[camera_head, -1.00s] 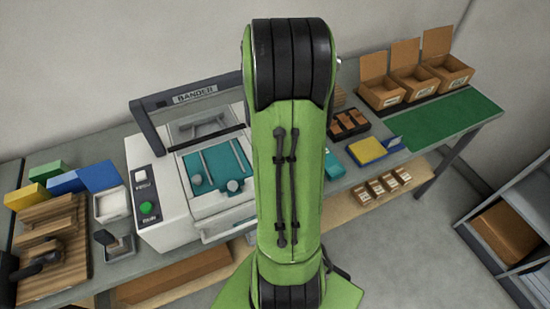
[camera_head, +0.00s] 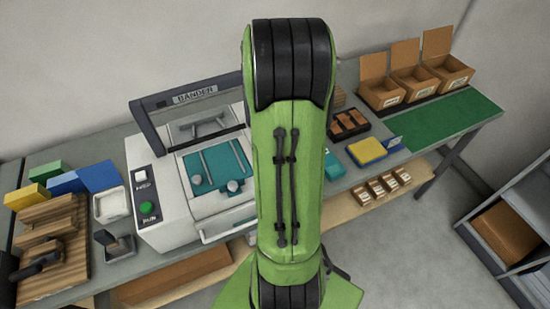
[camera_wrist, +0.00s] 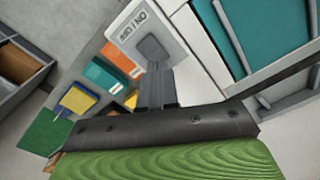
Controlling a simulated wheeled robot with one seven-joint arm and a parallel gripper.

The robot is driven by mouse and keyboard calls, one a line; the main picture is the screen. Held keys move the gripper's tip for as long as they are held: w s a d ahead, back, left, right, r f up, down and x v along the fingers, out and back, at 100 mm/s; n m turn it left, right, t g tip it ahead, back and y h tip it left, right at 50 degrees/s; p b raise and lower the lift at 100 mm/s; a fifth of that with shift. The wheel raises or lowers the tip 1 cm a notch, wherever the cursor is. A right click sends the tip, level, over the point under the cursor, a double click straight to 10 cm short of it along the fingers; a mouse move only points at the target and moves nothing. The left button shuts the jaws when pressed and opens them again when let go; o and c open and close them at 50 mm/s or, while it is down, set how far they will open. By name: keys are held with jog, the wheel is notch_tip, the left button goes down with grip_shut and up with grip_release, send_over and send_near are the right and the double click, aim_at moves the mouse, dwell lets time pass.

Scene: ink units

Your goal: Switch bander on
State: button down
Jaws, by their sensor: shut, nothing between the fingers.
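The bander (camera_head: 165,215) is a white machine with a dark arch lettered BANDER and a teal bed. A white button (camera_head: 140,177) and a green button (camera_head: 147,208) sit on its left front panel. In the wrist view, a white panel lettered ON and OFF (camera_wrist: 128,27) belongs to it. My gripper (camera_wrist: 152,75) is shut and empty, its narrow dark fingers pointing at this panel. A dark grey square at the finger ends overlaps the panel; I cannot tell whether it is a fingertip or the switch, nor whether they touch. My arm hides the gripper in the head view.
Left of the bander are a wooden rack (camera_head: 50,235), coloured boxes and a white tray (camera_head: 110,205). Right of it are a yellow-blue stack (camera_head: 367,151), a green mat (camera_head: 450,125) and cardboard boxes (camera_head: 412,85). A grey shelf unit (camera_head: 500,235) stands at the far right.

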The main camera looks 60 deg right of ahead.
jog(key=shift+f, duration=0.15)
notch_tip(320, 180, down, 3)
jog(key=shift+a+r+b, duration=0.1)
jog(key=shift+r+b, duration=0.1)
jog(key=shift+b, duration=1.05)
jog(key=shift+s+a, duration=0.2)
jog(key=r+p, duration=0.6)
jog(key=r, duration=0.1)
jog(key=shift+w+d+r, duration=0.15)
jog(key=shift+d+r, duration=0.05)
jog(key=shift+d+f, duration=0.1)
jog(key=shift+f, duration=0.05)
